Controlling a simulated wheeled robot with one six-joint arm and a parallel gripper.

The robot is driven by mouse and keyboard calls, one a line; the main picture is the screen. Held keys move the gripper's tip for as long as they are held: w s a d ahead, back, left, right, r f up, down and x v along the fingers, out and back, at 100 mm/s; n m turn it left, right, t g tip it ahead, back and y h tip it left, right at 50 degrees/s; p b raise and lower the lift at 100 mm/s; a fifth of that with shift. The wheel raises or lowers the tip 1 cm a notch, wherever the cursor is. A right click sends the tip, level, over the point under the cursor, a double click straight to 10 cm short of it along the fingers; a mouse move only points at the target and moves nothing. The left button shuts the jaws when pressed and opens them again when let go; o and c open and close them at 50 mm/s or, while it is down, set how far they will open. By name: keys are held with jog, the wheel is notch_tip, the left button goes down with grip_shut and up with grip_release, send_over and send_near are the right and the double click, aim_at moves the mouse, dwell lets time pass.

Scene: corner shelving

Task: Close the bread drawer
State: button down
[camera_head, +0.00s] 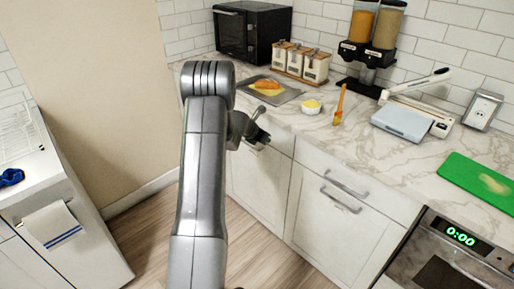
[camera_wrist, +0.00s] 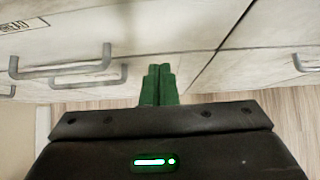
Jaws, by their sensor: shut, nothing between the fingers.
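My gripper (camera_head: 262,142) is shut and empty, in front of the white cabinet fronts below the marble counter. Its green fingertips (camera_wrist: 160,72) are together in the wrist view, pointing at the fronts. A white drawer front (camera_wrist: 140,28) with a partly cut-off printed label (camera_wrist: 12,26) lies ahead of them in the wrist view; the label seems to end in "EAD". Two grey bar handles, one (camera_wrist: 60,62) and another (camera_wrist: 95,78), are left of the fingers. The left drawer front (camera_head: 281,139) is partly hidden by my gripper in the head view. I cannot tell how far it stands out.
The right drawer (camera_head: 355,183) and the cabinet door below it have bar handles. A grey tray (camera_head: 284,97) with bread (camera_head: 266,84), a small bowl (camera_head: 311,106) and a brush (camera_head: 339,107) stand on the counter. The floor (camera_head: 148,222) is clear.

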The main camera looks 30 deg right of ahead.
jog(key=v, duration=0.9)
jog(key=shift+a+r, duration=0.25)
send_near(276, 138)
notch_tip(276, 138, down, 4)
jog(key=shift+w+d+r+p, duration=0.1)
jog(key=shift+w+d+p, duration=0.2)
jog(key=shift+d, duration=0.65)
jog(key=shift+w+d+r+p, duration=0.1)
jog(key=shift+w+d+p, duration=0.15)
jog(key=shift+d, duration=0.65)
jog(key=shift+a, duration=0.15)
